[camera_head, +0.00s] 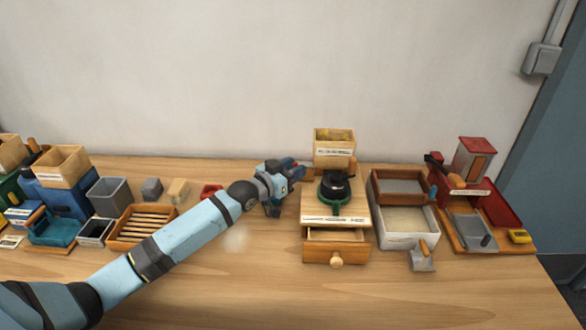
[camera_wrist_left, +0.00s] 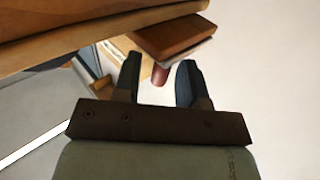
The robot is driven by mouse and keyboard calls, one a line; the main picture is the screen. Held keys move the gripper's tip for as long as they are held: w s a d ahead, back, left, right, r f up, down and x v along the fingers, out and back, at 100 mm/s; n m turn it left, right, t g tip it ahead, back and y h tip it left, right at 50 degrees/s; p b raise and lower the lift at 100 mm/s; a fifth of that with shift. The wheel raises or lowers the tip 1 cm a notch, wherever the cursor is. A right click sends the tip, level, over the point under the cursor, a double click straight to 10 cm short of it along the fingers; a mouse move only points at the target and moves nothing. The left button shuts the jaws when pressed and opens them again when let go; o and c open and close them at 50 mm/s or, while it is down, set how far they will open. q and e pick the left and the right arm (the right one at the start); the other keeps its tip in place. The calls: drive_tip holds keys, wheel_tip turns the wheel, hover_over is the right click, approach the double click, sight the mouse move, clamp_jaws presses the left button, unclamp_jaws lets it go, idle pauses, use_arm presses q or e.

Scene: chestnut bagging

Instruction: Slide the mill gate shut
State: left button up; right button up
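The mill is a wooden box (camera_head: 318,218) with a slightly open drawer (camera_head: 336,247), a dark domed part on top and a wooden hopper (camera_head: 334,158) at its back. My left gripper (camera_head: 297,172) is just left of the hopper, at the mill's back left. In the left wrist view, its two fingers (camera_wrist_left: 158,84) are apart, with a reddish-brown rounded knob (camera_wrist_left: 160,74) beyond and between their tips. I cannot tell whether they touch it. A brown wooden block (camera_wrist_left: 172,36) lies behind the knob. I cannot make out the gate clearly. My right gripper is not in view.
A slatted wooden tray (camera_head: 145,222), grey bin (camera_head: 109,195) and small blocks stand left of the mill. A white tray (camera_head: 407,241) with a wooden-framed sieve (camera_head: 373,187) and a red-and-wood station (camera_head: 471,160) stand to the right. The table's front (camera_head: 430,300) is clear.

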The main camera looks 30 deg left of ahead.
sight(305, 177)
use_arm(q)
clamp_jaws()
drive_tip(key=shift+w+d+r+p, duration=0.1)
drive_tip(key=shift+w+d+p, duration=0.2)
drive_tip(key=shift+d, duration=0.35)
drive_tip(key=shift+w+d+p, duration=0.25)
drive_tip(key=shift+w+d, duration=0.05)
drive_tip(key=shift+d, duration=0.3)
drive_tip(key=shift+o, duration=0.8)
unclamp_jaws()
drive_tip(key=shift+w+d, duration=0.1)
drive_tip(key=shift+d, duration=0.05)
drive_tip(key=v, duration=1.4)
